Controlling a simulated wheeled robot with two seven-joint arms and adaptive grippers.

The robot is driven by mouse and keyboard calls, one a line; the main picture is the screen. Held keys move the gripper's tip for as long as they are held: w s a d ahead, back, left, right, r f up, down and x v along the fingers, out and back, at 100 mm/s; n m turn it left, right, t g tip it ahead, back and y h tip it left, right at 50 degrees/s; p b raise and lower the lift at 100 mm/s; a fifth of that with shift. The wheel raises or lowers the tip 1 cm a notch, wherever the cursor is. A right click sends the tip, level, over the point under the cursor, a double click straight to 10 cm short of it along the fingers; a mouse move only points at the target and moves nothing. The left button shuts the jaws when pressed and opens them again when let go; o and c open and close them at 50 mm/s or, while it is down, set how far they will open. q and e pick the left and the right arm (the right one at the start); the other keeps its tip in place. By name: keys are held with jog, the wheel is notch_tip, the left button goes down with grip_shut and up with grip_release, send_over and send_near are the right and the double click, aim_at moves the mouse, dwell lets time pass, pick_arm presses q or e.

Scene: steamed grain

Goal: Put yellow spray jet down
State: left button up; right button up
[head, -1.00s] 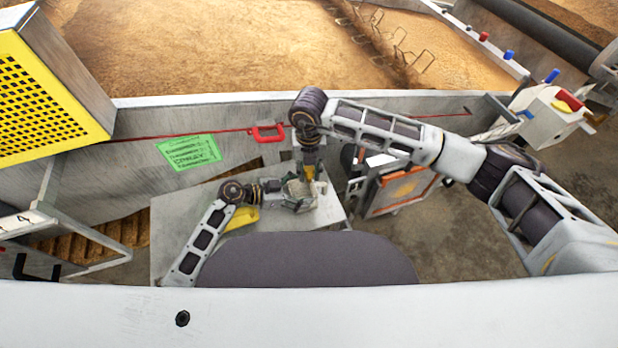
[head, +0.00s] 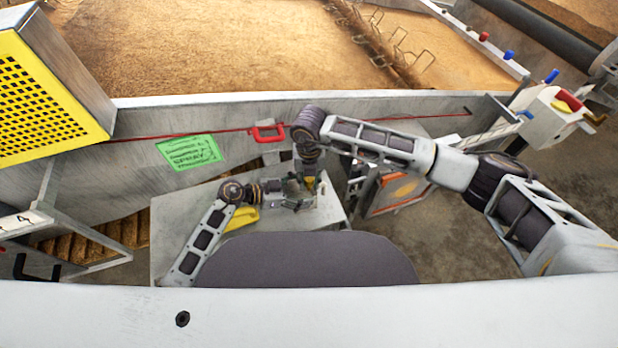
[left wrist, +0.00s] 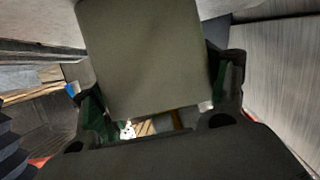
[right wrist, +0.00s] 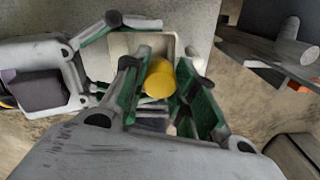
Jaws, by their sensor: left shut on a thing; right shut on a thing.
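My right gripper (right wrist: 160,88) is shut on the yellow spray jet (right wrist: 160,80), seen end-on as a yellow cylinder between green finger pads in the right wrist view. In the head view the right gripper (head: 308,184) points down over the grey table (head: 178,225), and the jet is barely visible there. My left gripper (head: 285,190) is shut on a pale boxy container, which shows as a plain grey-olive block (left wrist: 145,60) in the left wrist view. In the right wrist view this container (right wrist: 120,43) is right behind the jet. I cannot tell whether they touch.
Another yellow object (head: 242,218) lies on the table beside my left wrist. A grey wall with a green sign (head: 189,152) and a red handle (head: 268,133) runs behind the table. An orange-framed panel (head: 400,190) stands to the right. The table's front left is clear.

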aim_at(309, 178)
jog(key=shift+f, duration=0.6)
jog(key=o, duration=1)
jog(key=shift+c, duration=0.2)
jog(key=shift+r, duration=0.1)
notch_tip(309, 178, up, 13)
dwell(0.5)
pick_arm(q)
jog(key=o, duration=1.1)
jog(key=shift+o, duration=0.2)
